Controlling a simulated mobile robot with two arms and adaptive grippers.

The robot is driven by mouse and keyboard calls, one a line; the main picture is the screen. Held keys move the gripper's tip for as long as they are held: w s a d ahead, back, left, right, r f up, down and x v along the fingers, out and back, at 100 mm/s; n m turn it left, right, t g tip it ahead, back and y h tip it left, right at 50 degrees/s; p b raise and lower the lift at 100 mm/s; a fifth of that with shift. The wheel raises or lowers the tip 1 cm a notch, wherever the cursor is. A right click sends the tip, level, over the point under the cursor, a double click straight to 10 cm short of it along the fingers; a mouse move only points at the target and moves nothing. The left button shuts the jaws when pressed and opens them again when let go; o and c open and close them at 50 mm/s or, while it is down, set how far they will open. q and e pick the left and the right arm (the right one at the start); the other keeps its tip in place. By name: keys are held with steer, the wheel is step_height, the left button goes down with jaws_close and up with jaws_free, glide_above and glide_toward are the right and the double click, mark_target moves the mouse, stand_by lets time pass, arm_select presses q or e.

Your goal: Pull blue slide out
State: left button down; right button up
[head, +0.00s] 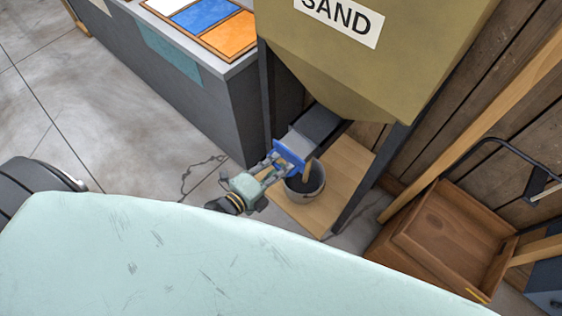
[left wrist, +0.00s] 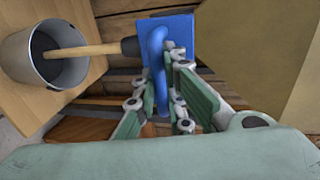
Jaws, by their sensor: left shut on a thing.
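The blue slide (head: 289,154) sits at the lower end of the grey chute (head: 318,124) under the sand hopper (head: 385,55). In the left wrist view the slide's flat blue plate (left wrist: 182,32) and its looped blue handle (left wrist: 158,70) show. My left gripper (head: 273,162) is at the slide, with its fingers (left wrist: 160,108) shut on the handle. A tan column (left wrist: 88,50), which looks like pouring sand, runs from the chute mouth into a grey bucket (head: 305,185) below. The bucket also shows in the left wrist view (left wrist: 22,58). My right gripper is out of view.
The bucket stands on a wooden board (head: 348,160) between the hopper's dark legs (head: 372,178). A brown wooden crate (head: 440,235) is at the right, by the plank wall. A grey counter with colored panels (head: 200,80) is at the left. Open floor (head: 60,110) lies farther left.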

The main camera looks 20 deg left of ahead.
arm_select(q)
steer(key=c, duration=1.9)
jaws_free()
steer(key=shift+s+d+f, duration=0.2)
steer(key=shift+s+f, duration=0.1)
steer(key=shift+s, duration=0.1)
steer(key=shift+o, duration=0.4)
steer(key=shift+r, duration=0.1)
steer(key=shift+r, duration=0.1)
steer(key=v, duration=1.2)
